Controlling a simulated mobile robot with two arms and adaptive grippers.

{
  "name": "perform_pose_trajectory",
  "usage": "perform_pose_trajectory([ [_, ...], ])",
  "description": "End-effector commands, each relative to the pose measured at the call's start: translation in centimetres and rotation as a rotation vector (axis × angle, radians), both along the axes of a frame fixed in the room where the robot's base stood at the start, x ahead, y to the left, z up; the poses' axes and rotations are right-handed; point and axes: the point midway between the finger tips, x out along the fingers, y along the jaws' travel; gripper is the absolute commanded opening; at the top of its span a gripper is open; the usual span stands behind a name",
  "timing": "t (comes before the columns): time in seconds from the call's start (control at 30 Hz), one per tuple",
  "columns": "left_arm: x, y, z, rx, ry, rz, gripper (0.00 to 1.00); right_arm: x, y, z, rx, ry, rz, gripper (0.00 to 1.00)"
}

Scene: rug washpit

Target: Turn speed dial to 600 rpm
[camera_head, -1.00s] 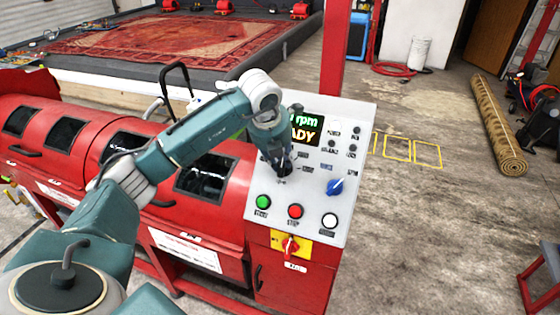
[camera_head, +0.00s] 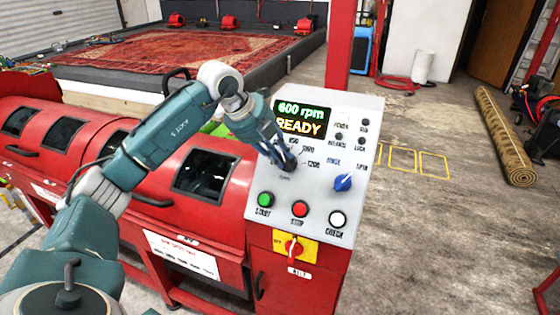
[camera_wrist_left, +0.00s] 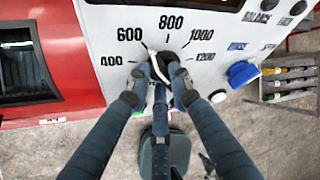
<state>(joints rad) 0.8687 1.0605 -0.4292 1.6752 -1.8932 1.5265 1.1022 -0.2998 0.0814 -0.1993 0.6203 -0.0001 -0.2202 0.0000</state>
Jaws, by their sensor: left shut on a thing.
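The black speed dial (camera_wrist_left: 163,64) sits on the grey control panel (camera_head: 312,187), with printed marks from 400 to 1200 around it in the left wrist view. The display (camera_head: 301,119) reads "600 rpm" and "READY".
A blue knob (camera_head: 343,183) is right of the dial. Green (camera_head: 265,199), red (camera_head: 299,208) and white (camera_head: 338,218) buttons line the panel's lower edge, above a red switch on yellow (camera_head: 293,248). The red washing machine (camera_head: 210,225) stands left.

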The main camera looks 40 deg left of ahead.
Motion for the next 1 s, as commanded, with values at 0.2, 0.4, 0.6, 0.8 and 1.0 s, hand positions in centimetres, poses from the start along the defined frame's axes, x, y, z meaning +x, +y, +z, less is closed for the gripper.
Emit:
perform_pose_trajectory([
  [0.2, -0.5, -0.36, -1.02, -0.033, 0.017, 0.017, 0.0, 0.01, 0.26, -0.72, 0.003, 0.0, -0.001, 0.0],
  [0.4, -0.49, -0.41, -0.91, -0.039, 0.015, 0.021, 0.0, 0.0, 0.34, -0.72, 0.004, 0.0, -0.001, 0.0],
  [0.6, -0.48, -0.45, -0.9, -0.039, 0.015, 0.02, 0.0, 0.0, 0.34, -0.71, 0.004, 0.0, -0.001, 0.0],
  [0.8, -0.4, -0.37, -0.76, -0.038, 0.011, 0.021, 0.4, -0.02, 0.32, -0.7, 0.004, 0.0, -0.001, 0.0],
  [1.0, -0.3, -0.18, -0.38, -0.037, 0.003, 0.025, 0.4, -0.04, -0.1, -0.69, -0.001, 0.001, 0.002, 0.0],
])
